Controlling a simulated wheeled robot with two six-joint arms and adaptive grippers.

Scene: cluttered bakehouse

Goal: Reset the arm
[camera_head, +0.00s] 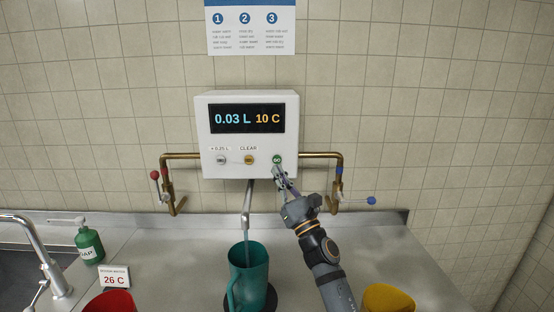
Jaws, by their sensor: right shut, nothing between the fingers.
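My right gripper (286,181) is shut and empty. Its tips are at the green GO button (277,159) on the white dispenser box (248,172); I cannot tell whether they touch it. My right arm comes up from the lower right of the picture. The box display (247,119) reads 0.03 L and 10 C. A teal jug (249,275) stands upright under the box's spout (246,215), and a thin stream seems to run into it. My left gripper is not in view.
Brass pipes with a red-handled valve (156,175) and a blue-handled valve (371,200) flank the box. A green soap bottle (89,243), a 26 C sign (115,277), a red vessel (110,302) and a yellow vessel (388,298) stand on the counter.

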